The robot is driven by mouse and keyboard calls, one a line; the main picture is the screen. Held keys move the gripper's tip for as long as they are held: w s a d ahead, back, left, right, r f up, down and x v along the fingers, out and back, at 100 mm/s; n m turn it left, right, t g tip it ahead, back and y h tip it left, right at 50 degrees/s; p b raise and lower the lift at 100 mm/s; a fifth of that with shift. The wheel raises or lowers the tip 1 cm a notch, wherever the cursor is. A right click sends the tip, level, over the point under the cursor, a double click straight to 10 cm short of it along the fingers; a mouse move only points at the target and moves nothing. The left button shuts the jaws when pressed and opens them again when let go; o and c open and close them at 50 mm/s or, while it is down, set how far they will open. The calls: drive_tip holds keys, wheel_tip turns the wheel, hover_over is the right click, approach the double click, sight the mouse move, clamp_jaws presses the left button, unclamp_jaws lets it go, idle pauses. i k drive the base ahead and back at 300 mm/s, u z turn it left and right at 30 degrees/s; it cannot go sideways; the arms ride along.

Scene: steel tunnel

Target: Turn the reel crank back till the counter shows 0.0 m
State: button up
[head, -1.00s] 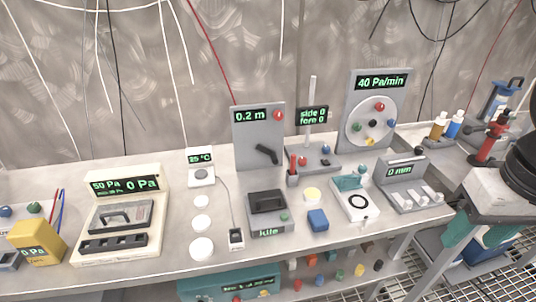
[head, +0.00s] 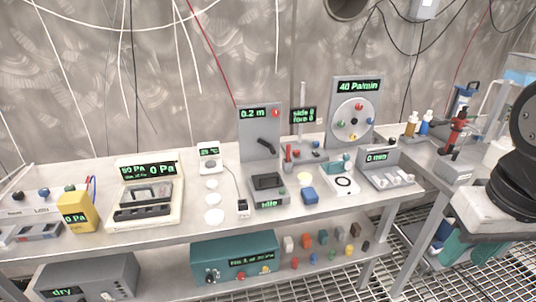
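The reel panel (head: 259,128) is an upright grey plate at the back of the bench, near the middle of the head view. Its green counter display (head: 253,114) reads 0.2 m. The dark reel crank (head: 266,146) sits on the panel's face below the counter, slanting down to the right. A red knob (head: 276,113) is at the panel's upper right. Nothing touches the crank. My gripper is not in view; only a dark part of my arm shows at the right edge.
A panel with a round dial (head: 354,118) reads 40 Pa/min to the right. A low grey device marked idle (head: 267,201) stands in front of the reel panel. A cream gauge unit (head: 147,203) is at the left.

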sight(270, 146)
drive_tip(key=u, duration=0.3)
drive_tip(key=i, duration=1.2)
drive_tip(key=z, duration=0.35)
